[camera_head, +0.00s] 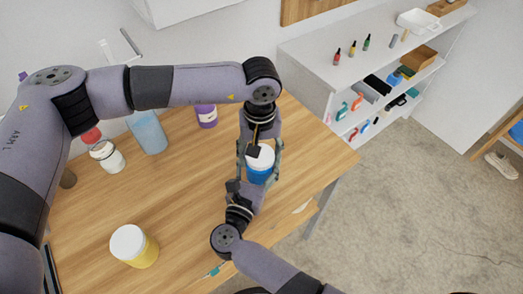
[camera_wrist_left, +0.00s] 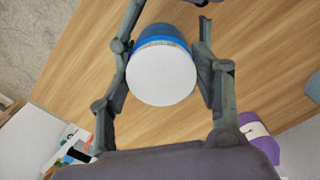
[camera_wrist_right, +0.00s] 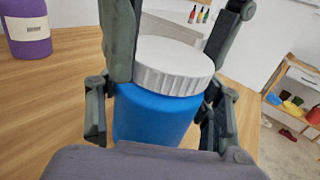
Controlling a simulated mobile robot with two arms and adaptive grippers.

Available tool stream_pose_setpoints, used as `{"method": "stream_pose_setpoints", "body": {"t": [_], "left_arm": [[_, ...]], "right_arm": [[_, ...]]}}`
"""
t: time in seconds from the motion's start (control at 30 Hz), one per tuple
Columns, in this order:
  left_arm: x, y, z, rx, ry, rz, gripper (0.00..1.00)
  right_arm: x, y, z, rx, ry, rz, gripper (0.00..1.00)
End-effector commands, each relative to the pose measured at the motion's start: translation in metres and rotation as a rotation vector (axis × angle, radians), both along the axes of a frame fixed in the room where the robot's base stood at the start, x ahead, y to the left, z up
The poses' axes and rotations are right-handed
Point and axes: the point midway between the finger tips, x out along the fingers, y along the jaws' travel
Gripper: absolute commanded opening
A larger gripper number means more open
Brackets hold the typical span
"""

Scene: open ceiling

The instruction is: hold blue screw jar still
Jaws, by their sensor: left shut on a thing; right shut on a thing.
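The blue screw jar (camera_head: 260,172) with a white lid stands upright on the wooden table, near its right end. My left gripper (camera_head: 258,150) reaches it from the far side, with its fingers around the upper part by the lid. In the left wrist view the round white lid (camera_wrist_left: 162,74) sits between the fingers. My right gripper (camera_head: 252,184) comes from the near side and is shut on the blue body, which shows in the right wrist view (camera_wrist_right: 152,117). The ribbed lid (camera_wrist_right: 172,65) is on the jar.
A yellow jar with a white lid (camera_head: 134,246) stands at the table's front left. A purple jar (camera_head: 206,116), a light blue container (camera_head: 147,132) and a glass jar (camera_head: 107,156) stand along the back. A white shelf (camera_head: 309,68) with bottles is beyond the right end.

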Motion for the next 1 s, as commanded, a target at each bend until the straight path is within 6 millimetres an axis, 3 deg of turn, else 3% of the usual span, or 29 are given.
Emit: {"method": "stream_pose_setpoints", "body": {"t": [0.3,0.5,0.9,0.93,1.0], "left_arm": [[0.0020,0.0041,0.0006,0.001,-0.002,-0.707,0.48],[0.0034,0.0049,0.0006,0.000,-0.004,-1.018,0.48],[0.0038,0.0049,0.0007,0.000,-0.004,-1.097,0.48],[0.0038,0.0049,0.0007,0.000,-0.004,-1.097,0.60],[0.0037,0.0049,0.0007,0.000,-0.004,-1.097,0.65]], "right_arm": [[-0.0005,-0.0007,-0.0019,-0.001,0.004,-0.001,0.00],[-0.0005,-0.0007,-0.0019,-0.001,0.004,-0.001,0.00],[-0.0007,-0.0005,-0.0020,-0.001,0.004,-0.001,0.00],[-0.0007,-0.0005,-0.0020,-0.001,0.004,-0.001,0.00],[-0.0007,-0.0005,-0.0020,-0.001,0.004,-0.001,0.00]]}}
